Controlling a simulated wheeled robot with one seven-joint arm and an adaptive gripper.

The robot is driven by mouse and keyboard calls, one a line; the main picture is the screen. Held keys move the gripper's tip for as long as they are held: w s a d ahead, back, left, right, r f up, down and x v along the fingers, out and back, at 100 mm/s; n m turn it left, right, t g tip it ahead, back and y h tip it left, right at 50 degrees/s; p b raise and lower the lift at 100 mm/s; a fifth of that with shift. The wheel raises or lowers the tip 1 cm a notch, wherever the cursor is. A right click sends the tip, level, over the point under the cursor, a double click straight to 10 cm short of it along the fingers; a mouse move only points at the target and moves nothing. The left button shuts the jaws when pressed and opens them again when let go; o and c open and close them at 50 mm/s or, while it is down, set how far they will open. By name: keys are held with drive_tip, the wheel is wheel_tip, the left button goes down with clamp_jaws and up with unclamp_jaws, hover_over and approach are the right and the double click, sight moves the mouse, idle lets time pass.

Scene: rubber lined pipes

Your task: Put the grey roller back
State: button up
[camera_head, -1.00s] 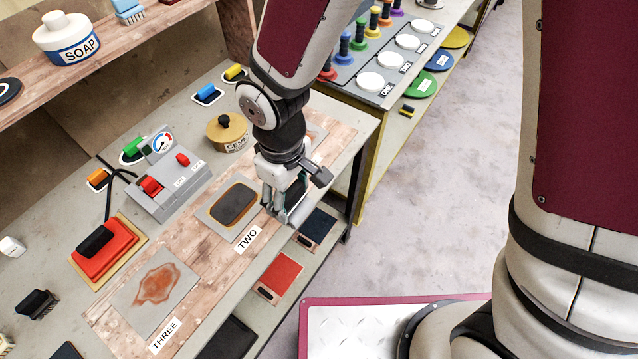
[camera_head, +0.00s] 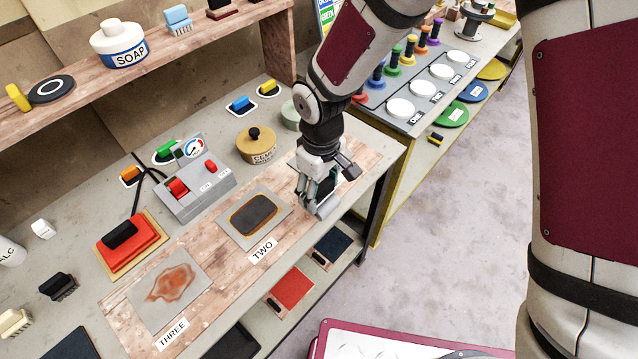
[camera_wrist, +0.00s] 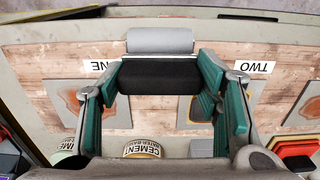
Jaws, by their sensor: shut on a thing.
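My gripper (camera_head: 322,187) is shut on the black handle (camera_wrist: 160,77) of the grey roller (camera_wrist: 160,41). The handle lies crosswise between the green-padded fingers in the wrist view. The light grey cylinder sits beyond the fingertips. In the head view the roller (camera_head: 324,206) shows at the gripper's lower end, over the front edge of the wooden strip, right of the TWO patch. Whether it touches the bench cannot be told. The gripper hides much of the handle. No empty place marked for the roller can be made out.
The TWO patch (camera_head: 254,214) and the stained THREE patch (camera_head: 170,288) lie on the wooden strip. The cement tin (camera_head: 257,145) stands behind my gripper. A grey switch box (camera_head: 196,190) and red block (camera_head: 127,243) stand left. A shelf (camera_head: 150,72) overhangs the back.

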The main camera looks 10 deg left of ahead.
drive_tip(key=shift+w+a, duration=0.35)
drive_tip(key=shift+w, duration=0.25)
drive_tip(key=shift+w+a+f+p, duration=0.1)
drive_tip(key=shift+w+f+p, duration=0.15)
drive_tip(key=shift+f, duration=0.7)
drive_tip(key=shift+w+a+f+p, duration=0.1)
drive_tip(key=shift+w+f+p, duration=0.1)
drive_tip(key=shift+f, duration=0.7)
drive_tip(key=shift+f, duration=0.1)
drive_tip(key=o, duration=1.2)
drive_tip(key=shift+s, duration=0.1)
wheel_tip(320, 180, up, 12)
drive_tip(key=b, duration=0.1)
drive_tip(key=shift+b, duration=0.35)
